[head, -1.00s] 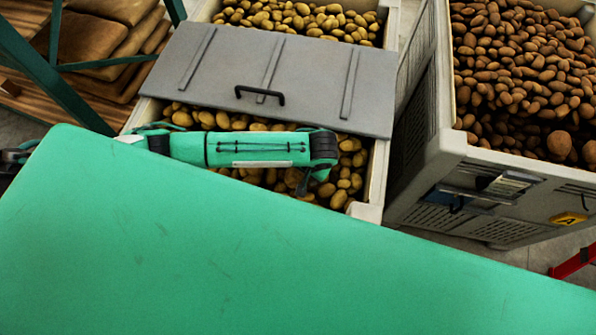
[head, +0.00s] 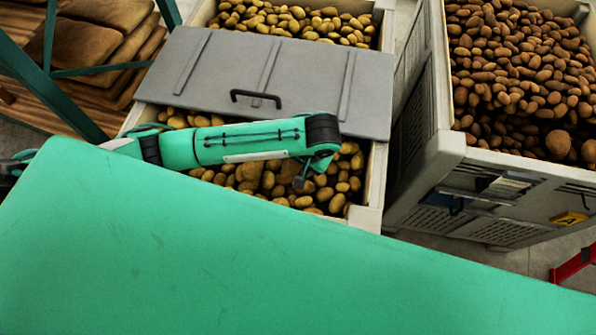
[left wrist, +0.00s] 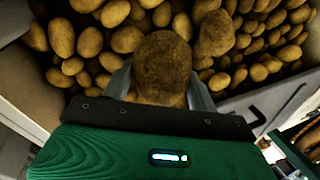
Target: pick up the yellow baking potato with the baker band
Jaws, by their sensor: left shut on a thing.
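My left gripper (left wrist: 161,80) is shut on a large rough yellow-brown potato (left wrist: 163,62), with one finger on each side of it. The potato looks bigger than most around it. I cannot make out a band on it. In the head view my left gripper (head: 303,174) points down over the front opening of a pale crate (head: 366,217) filled with yellow potatoes (head: 335,185). My forearm hides part of that opening, and the held potato is not clear there. My right gripper is not in view.
A grey lid (head: 310,85) with a black handle (head: 256,98) covers the crate's middle. A second crate (head: 440,185) of brown potatoes stands at the right, marked with a yellow A label (head: 570,219). Stacked sacks (head: 110,45) lie at the back left behind a green frame (head: 48,75).

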